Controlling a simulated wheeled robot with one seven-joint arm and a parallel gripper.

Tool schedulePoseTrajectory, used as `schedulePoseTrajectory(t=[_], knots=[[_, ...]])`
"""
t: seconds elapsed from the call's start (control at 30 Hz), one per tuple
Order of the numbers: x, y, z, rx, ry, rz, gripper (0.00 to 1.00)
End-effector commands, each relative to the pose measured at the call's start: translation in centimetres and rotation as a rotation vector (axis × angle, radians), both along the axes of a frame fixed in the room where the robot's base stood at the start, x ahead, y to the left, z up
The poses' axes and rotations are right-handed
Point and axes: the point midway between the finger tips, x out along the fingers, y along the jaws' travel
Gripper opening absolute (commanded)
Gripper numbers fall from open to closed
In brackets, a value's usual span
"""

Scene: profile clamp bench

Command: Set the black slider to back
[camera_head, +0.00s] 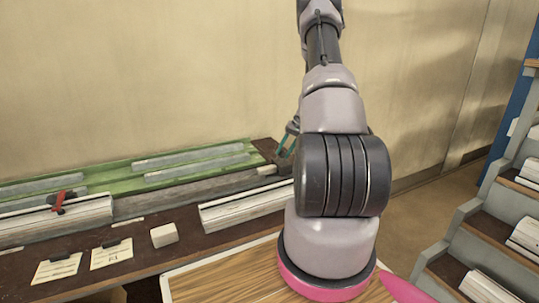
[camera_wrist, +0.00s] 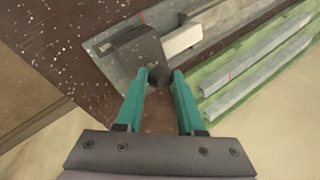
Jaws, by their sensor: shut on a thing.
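The black slider (camera_wrist: 141,48) is a dark block with a round black knob (camera_wrist: 159,77), set on a grey metal rail (camera_wrist: 108,45) in the wrist view. My gripper (camera_wrist: 162,76) has its two teal fingers on either side of the knob and is shut on it. In the head view my gripper (camera_head: 287,142) is at the far right end of the bench, partly hidden behind my arm. The slider cannot be made out clearly there.
A green strip with grey bars (camera_wrist: 258,76) runs beside the rail, at the bench's back (camera_head: 195,157). A red clamp handle (camera_head: 59,202), white profiles (camera_head: 245,208), a small white block (camera_head: 164,235) and paper cards (camera_head: 111,254) lie on the dark bench. Grey shelves (camera_head: 470,215) stand at right.

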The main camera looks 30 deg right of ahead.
Motion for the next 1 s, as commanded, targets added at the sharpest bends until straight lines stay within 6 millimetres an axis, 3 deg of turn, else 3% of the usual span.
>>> schedulePoseTrajectory(t=[0.2, 0.6, 0.63, 0.7, 1.0], knots=[[-0.1, -1.9, -0.1, 0.000, 0.002, 0.000, 0.00], [-0.1, -2.5, -0.1, -0.007, 0.000, -0.003, 0.00], [-0.1, -2.5, -0.1, -0.007, 0.000, -0.003, 0.41], [-0.1, -2.6, 0.0, -0.007, 0.001, -0.004, 0.68], [-0.1, -2.2, 0.0, -0.001, 0.000, 0.000, 0.68]])
